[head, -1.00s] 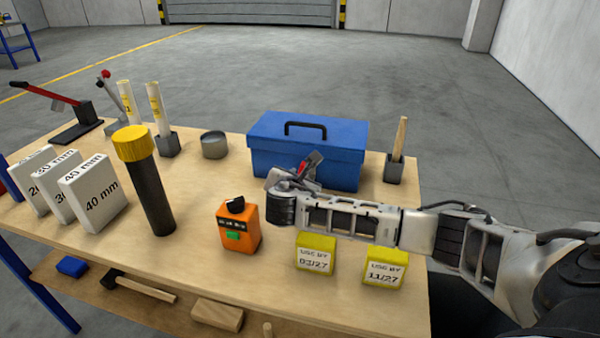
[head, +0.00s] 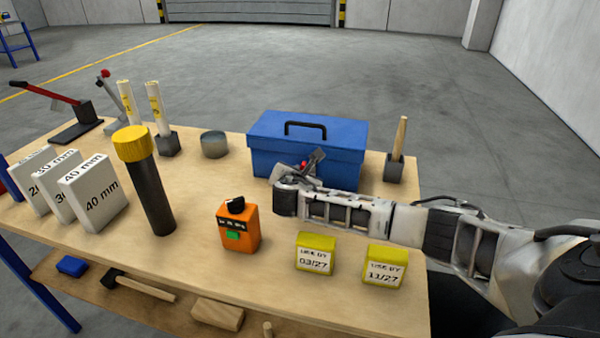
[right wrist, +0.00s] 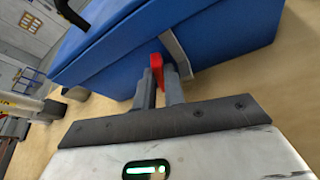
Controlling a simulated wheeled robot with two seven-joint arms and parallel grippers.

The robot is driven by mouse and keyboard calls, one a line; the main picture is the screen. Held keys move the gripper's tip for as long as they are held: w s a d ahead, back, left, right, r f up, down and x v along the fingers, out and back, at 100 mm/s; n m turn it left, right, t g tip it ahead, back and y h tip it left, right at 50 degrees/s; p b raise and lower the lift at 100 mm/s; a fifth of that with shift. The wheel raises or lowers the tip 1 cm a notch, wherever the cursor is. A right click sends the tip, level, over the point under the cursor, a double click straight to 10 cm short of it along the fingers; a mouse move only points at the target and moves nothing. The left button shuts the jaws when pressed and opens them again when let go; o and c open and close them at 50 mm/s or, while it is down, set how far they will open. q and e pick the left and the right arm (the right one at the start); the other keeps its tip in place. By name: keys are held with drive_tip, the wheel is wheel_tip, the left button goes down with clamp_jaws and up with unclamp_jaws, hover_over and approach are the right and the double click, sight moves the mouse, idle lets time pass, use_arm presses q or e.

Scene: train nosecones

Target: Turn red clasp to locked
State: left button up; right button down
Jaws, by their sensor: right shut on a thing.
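The blue toolbox (head: 262,160) stands at the back of the workbench, lid closed, black handle on top. The red clasp (right wrist: 156,66) is on its front face; in the head view only a small red spot of the clasp (head: 304,163) shows. My right gripper (head: 308,167) is at the toolbox front. In the right wrist view the right gripper (right wrist: 160,80) has its fingers shut on the red clasp, which points upward between them. A grey metal strip (right wrist: 176,52) is beside it on the box face. My left gripper is not in view.
Two yellow-topped boxes (head: 315,254) and an orange device (head: 238,229) stand in front of my right arm. A black cylinder with a yellow cap (head: 150,190) stands left. A grey tin (head: 214,145) and a holder with a wooden handle (head: 394,168) flank the toolbox.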

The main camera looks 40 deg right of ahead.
drive_tip(key=m, duration=0.1)
drive_tip(key=m+t+b, duration=0.1)
drive_tip(key=m+t+y, duration=0.1)
drive_tip(key=shift+s+d+f+b, duration=0.15)
drive_tip(key=shift+s+f+b, duration=0.1)
drive_tip(key=shift+f+b, duration=0.15)
drive_tip(key=shift+r+m, duration=0.2)
drive_tip(key=shift+m, duration=0.2)
drive_tip(key=c, duration=1.8)
unclamp_jaws()
drive_tip(key=shift+o, duration=0.2)
drive_tip(key=shift+v, duration=3.75)
